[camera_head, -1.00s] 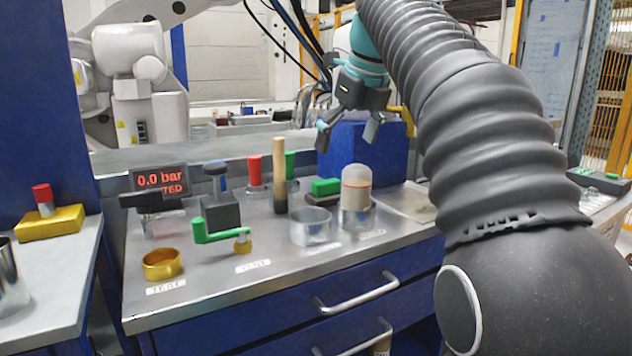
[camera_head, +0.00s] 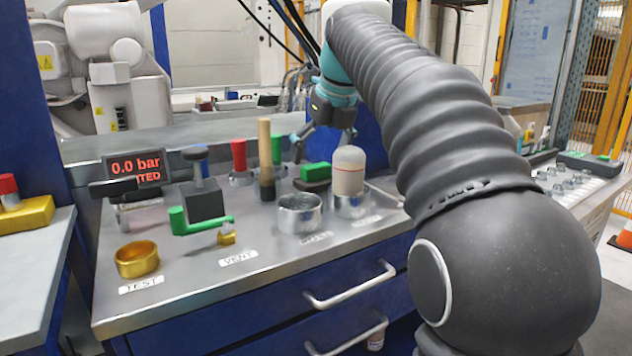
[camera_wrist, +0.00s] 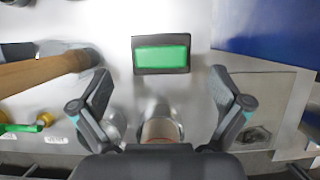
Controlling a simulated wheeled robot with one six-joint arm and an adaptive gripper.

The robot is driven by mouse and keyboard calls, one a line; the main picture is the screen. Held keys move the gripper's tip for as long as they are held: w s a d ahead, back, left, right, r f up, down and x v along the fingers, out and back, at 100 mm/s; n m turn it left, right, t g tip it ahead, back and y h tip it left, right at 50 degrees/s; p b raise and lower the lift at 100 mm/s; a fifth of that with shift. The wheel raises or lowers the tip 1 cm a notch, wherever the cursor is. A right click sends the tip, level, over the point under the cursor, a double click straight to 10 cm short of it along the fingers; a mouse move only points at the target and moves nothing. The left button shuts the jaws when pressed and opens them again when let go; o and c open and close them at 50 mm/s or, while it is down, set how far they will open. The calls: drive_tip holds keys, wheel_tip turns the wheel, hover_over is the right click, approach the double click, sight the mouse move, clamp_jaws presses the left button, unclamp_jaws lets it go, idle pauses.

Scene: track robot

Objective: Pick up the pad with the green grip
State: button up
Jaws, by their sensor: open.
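The pad with the green grip (camera_head: 316,172) lies on the steel bench top, behind the metal cups. In the wrist view the pad (camera_wrist: 162,54) shows as a dark rectangle with a green block on it. My gripper (camera_head: 324,145) is open and empty, above and behind the pad in the head view. In the wrist view my gripper's fingers (camera_wrist: 160,100) are spread wide, with the pad ahead of them, between their lines and untouched.
A wooden-handled tool (camera_head: 265,160) stands upright left of the pad. A white-topped cylinder (camera_head: 348,170) and a steel cup (camera_head: 300,213) stand in front. A green-handled lever (camera_head: 195,224) is farther left. A blue block (camera_wrist: 275,30) stands right of the pad.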

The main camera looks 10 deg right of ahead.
sight(318, 165)
drive_tip(key=b+x, duration=0.1)
drive_tip(key=x, duration=0.4)
drive_tip(key=c, duration=1)
drive_tip(key=shift+r, duration=0.1)
